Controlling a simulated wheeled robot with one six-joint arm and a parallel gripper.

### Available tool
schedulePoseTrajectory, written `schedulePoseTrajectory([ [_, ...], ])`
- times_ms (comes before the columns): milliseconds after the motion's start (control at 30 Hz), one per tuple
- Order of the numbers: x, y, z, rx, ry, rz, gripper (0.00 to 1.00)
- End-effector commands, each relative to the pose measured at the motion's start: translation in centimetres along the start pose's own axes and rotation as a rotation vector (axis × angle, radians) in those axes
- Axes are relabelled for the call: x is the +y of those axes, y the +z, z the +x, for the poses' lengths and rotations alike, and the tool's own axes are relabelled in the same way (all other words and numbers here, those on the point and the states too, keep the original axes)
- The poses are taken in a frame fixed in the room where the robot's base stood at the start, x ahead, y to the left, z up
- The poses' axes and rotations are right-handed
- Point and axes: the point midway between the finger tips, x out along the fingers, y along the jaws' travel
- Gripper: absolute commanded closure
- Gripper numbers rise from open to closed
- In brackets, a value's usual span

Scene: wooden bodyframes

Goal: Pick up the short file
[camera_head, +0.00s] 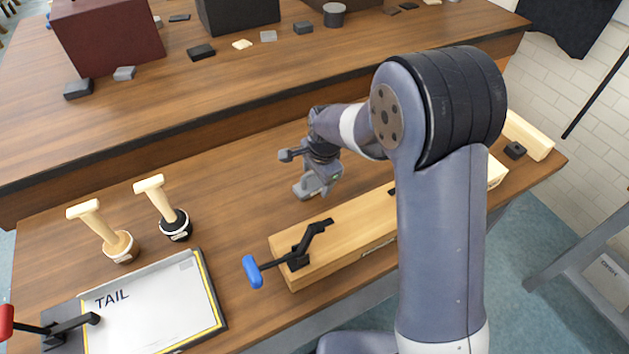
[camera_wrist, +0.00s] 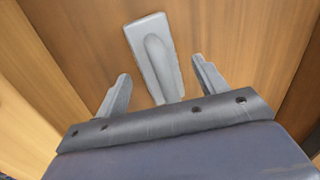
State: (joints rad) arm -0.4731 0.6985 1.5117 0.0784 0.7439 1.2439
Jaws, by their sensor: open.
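A grey flat block with a raised, rounded grip along its top, which looks like the short file (camera_wrist: 147,38), lies on the wooden table in the wrist view. It also shows in the head view (camera_head: 305,188), under the end of my arm. My gripper (camera_wrist: 161,68) is open in the wrist view, with one finger on each side of the file's near part. The fingers look apart from it, and the near end is partly hidden by the gripper body. In the head view my gripper (camera_head: 322,174) points down over the file; its fingers are hard to make out.
A long wooden beam (camera_head: 345,240) with a blue-handled clamp (camera_head: 252,271) lies in front of the file. Two wooden-handled tools (camera_head: 104,231) (camera_head: 162,207) stand at left, behind a white TAIL board (camera_head: 150,305). A raised shelf (camera_head: 215,95) with several small blocks runs behind.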

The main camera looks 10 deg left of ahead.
Motion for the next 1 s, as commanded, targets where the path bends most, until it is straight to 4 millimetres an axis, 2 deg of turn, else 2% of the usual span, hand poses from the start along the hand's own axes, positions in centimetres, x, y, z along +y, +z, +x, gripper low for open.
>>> schedulePoseTrajectory([
  [100, 0.01, 0.02, 0.75, 0.0, 0.001, 0.0, 0.32],
  [333, -0.01, 0.0, 0.82, 0.0, 0.0, 0.0, 0.33],
  [1000, -0.01, -0.01, 0.78, 0.0, 0.0, 0.0, 0.88],
])
